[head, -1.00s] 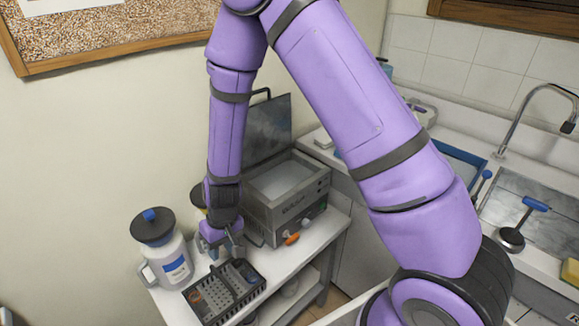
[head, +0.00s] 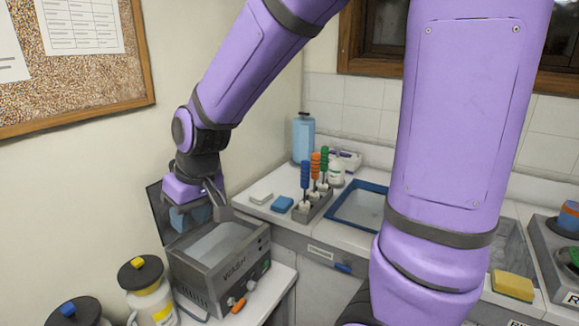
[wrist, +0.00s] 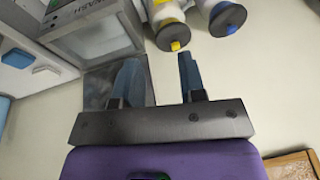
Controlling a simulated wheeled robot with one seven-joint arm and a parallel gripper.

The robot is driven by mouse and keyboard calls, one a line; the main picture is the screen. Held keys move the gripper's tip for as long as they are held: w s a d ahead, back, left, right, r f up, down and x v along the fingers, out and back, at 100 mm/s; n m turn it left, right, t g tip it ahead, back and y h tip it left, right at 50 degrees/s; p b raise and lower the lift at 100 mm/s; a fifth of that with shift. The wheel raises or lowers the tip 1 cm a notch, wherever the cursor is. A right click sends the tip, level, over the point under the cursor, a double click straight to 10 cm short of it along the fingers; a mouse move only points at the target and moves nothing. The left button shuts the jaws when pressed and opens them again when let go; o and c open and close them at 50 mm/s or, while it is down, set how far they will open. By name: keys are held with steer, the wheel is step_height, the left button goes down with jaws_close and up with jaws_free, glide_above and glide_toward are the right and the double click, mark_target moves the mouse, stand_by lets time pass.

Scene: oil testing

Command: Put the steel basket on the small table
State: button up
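The steel basket does not show in either current view. The small table's white top (head: 262,298) shows at the lower left of the head view, mostly under the WASH machine (head: 225,272). My gripper (head: 215,198) is in the air above the back of that machine, near its raised lid (head: 157,215). In the wrist view my gripper (wrist: 160,62) has its two blue fingers well apart, with nothing between them.
Jars with yellow-knobbed (head: 140,270) and blue-knobbed (head: 72,312) lids stand left of the machine. The counter behind holds blue (head: 282,203) and pale (head: 261,197) blocks, a rack of colour-handled tools (head: 318,205) and a blue-rimmed basin (head: 345,222).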

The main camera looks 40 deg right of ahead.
steer(key=s+d+r+m+t+h, duration=0.1)
steer(key=s+d+r, duration=0.4)
steer(key=s, duration=0.3)
steer(key=s+d+r+m+t+h, duration=0.1)
steer(key=s+d+r, duration=0.4)
steer(key=s+r, duration=0.2)
steer(key=shift+s+d+r+t, duration=0.15)
steer(key=shift+s+d+t, duration=0.2)
steer(key=shift+s, duration=0.4)
steer(key=shift+a, duration=0.1)
